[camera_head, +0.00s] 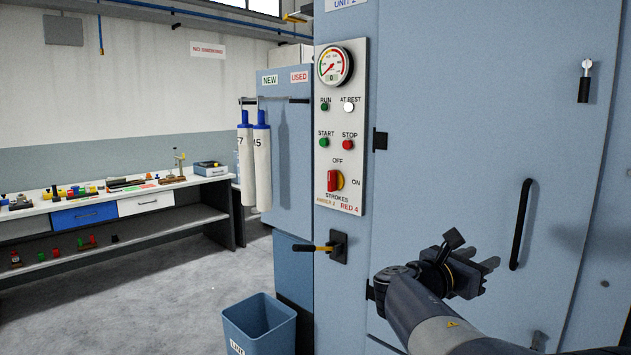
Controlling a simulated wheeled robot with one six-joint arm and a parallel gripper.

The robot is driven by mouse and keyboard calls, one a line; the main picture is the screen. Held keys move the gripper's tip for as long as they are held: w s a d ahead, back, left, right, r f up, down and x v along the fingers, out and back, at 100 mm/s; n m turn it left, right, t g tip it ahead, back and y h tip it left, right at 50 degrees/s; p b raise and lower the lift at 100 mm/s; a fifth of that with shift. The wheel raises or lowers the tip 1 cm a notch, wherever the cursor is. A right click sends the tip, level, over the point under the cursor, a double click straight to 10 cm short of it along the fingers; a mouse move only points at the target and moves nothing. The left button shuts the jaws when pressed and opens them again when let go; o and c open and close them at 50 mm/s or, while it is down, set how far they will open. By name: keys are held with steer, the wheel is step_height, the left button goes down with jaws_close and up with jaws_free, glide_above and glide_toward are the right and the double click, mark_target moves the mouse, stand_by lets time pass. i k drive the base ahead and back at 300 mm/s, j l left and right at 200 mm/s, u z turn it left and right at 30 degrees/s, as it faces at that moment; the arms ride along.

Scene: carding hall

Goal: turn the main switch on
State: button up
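The main switch (333,181) is a red rotary handle on a yellow plate, low on the white control panel (356,110). Its handle stands upright, toward the OFF label (337,160) above it. The ON label (356,182) is to its right. My gripper (491,273) is right of and below the switch, in front of the blue machine door, well apart from the switch. Its two dark fingers point right with a gap between them, and nothing shows in the gap.
A gauge (334,66), RUN and AT REST lamps, green START (324,142) and red STOP (348,144) buttons sit above the switch. A black door handle (521,224) is at right. A blue bin (258,325) stands on the floor.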

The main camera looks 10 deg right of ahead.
mark_target(335, 179)
steer(key=i+u, duration=0.3)
steer(key=i, duration=0.7)
steer(key=i+l+u, duration=0.25)
steer(key=i, duration=0.75)
steer(key=j, duration=0.1)
